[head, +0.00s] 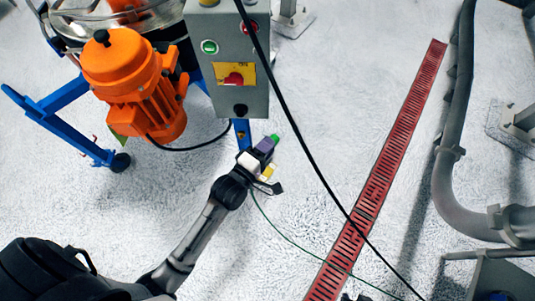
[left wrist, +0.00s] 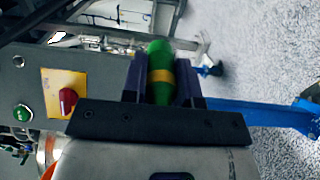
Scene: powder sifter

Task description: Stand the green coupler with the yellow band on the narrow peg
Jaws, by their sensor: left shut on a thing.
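The green coupler with the yellow band (left wrist: 160,74) is between the two dark purple fingers of my left gripper (left wrist: 163,84), which is shut on it. The coupler's far end sticks out slightly past the fingertips. In the head view, a bit of the coupler's green (head: 275,138) shows at the tip of my left gripper (head: 266,146), just below the grey control box. I cannot make out the narrow peg in either view. My right gripper is not visible.
The grey control box (head: 240,90) hangs close above my left gripper. An orange motor (head: 130,75) and blue legs (head: 70,98) stand left of it. A black cable crosses the head view. A red floor grate (head: 385,170) and grey pipes (head: 447,185) lie to the right.

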